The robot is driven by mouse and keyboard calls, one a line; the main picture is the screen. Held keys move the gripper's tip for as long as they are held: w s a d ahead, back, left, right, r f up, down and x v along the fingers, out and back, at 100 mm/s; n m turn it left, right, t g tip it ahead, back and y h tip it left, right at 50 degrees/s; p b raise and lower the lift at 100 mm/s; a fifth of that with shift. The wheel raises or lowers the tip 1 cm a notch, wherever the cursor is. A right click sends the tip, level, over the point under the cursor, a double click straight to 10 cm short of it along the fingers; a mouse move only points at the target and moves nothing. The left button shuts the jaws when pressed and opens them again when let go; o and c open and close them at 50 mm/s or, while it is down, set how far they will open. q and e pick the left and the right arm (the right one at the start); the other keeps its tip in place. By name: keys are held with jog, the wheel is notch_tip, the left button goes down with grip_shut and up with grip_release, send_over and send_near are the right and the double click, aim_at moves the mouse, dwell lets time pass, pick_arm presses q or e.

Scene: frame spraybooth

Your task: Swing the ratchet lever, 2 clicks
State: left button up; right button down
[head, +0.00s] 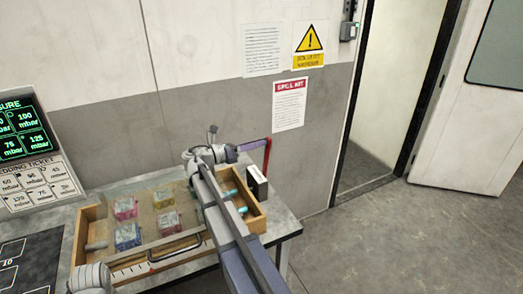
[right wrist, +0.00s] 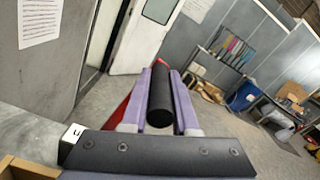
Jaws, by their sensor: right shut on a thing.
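The ratchet lever has a red arm (head: 268,152) that rises at the back right corner of the bench, beside a small black box with a white label (head: 257,185). My right gripper (head: 232,153) is at the lever's upper end. In the right wrist view, my right gripper's two purple fingers (right wrist: 160,78) are shut on the lever's black cylindrical grip (right wrist: 243,96), one finger on each side. Part of the red arm (right wrist: 120,112) shows behind the left finger. My left gripper is not in view.
A wooden tray (head: 78,236) on the bench holds several coloured blocks under my right forearm. A green-lit pressure display (head: 22,128) stands at the left. A wall with posted sheets (head: 290,103) is behind; an open doorway and clear floor (head: 400,240) lie right.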

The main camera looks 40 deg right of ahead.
jog(key=shift+w+d+r+n, duration=0.1)
jog(key=shift+w+d+n, duration=0.15)
jog(key=shift+w, duration=0.7)
jog(key=shift+w+d+r+n, duration=0.15)
jog(key=shift+w+d, duration=0.1)
jog(key=shift+w, duration=0.7)
jog(key=shift+f, duration=0.1)
jog(key=c, duration=0.7)
grip_release()
jog(key=shift+w, duration=0.1)
jog(key=shift+v, duration=3.9)
